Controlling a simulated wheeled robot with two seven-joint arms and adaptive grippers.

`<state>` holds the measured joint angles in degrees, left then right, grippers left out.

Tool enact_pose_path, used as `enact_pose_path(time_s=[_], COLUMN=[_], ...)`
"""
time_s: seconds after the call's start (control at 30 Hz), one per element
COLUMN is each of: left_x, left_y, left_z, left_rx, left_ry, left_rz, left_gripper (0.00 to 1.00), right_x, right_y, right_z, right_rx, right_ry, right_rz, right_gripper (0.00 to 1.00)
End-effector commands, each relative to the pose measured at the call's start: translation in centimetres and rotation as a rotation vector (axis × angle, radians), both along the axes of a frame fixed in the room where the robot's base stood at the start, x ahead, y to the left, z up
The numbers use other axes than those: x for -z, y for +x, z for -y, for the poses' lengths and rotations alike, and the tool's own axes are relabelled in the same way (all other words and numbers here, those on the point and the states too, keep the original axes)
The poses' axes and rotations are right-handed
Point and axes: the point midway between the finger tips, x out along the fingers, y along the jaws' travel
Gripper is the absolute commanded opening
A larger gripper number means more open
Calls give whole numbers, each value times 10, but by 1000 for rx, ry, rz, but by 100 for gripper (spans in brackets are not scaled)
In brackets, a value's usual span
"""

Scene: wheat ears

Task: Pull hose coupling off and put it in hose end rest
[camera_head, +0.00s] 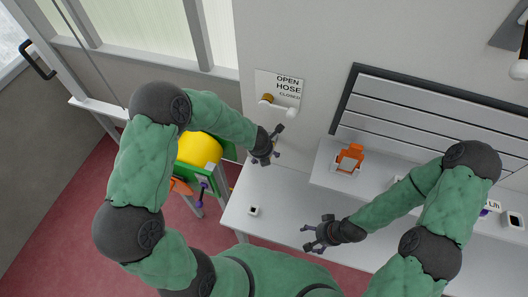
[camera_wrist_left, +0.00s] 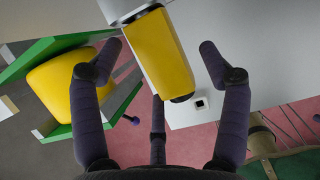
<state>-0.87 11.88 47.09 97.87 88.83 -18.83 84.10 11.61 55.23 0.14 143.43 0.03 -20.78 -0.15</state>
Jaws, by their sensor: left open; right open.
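An ochre-yellow fitting (camera_head: 266,98) with a white piece beside it sits at the wall sign marked OPEN HOSE CLOSED; I take it for the hose coupling. The left wrist view shows a yellow body with a dark end (camera_wrist_left: 163,55), joined to a white part at the top, between the spread fingers. My left gripper (camera_head: 278,142) is open just below the sign, and no finger visibly closes on the yellow body. My right gripper (camera_head: 316,230) is open and empty over the table's front part. An orange holder (camera_head: 353,153) stands on the table; I cannot tell whether it is the hose end rest.
The white table (camera_head: 283,205) has free room around a small white block with a dark top (camera_head: 253,210). A slatted grey panel (camera_head: 420,105) is behind it. A yellow rounded thing (camera_head: 200,150) on a green stand is at the left. A white-and-dark object (camera_head: 512,221) lies far right.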

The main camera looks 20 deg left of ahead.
Motion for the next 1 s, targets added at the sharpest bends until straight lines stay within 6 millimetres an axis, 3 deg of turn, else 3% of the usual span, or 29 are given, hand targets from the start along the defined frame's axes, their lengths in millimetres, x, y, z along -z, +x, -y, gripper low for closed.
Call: enact_pose_path(time_s=[0.23, 0.4, 0.47, 0.57, 0.6, 0.73, 1.0], left_x=[0, 0, 0, 0, 0, 0, 0], left_y=[0, 0, 0, 0, 0, 0, -1], left_z=[0, 0, 0, 0, 0, 0, 0], left_rx=[0, 0, 0, 0, 0, 0, 0], left_ry=[0, 0, 0, 0, 0, 0, 0], left_rz=[0, -1, -1, -1, 0, 0, 0], left_gripper=[74, 26, 12, 12, 39, 3, 0], right_x=[0, 0, 0, 0, 0, 0, 1], right_y=[0, 0, 0, 0, 0, 0, 0], right_z=[0, 0, 0, 0, 0, 0, 0], right_rx=[0, 0, 0, 0, 0, 0, 0], right_ry=[0, 0, 0, 0, 0, 0, 0], right_rz=[0, 0, 0, 0, 0, 0, 0], right_gripper=[84, 84, 84, 84, 84, 84, 84])
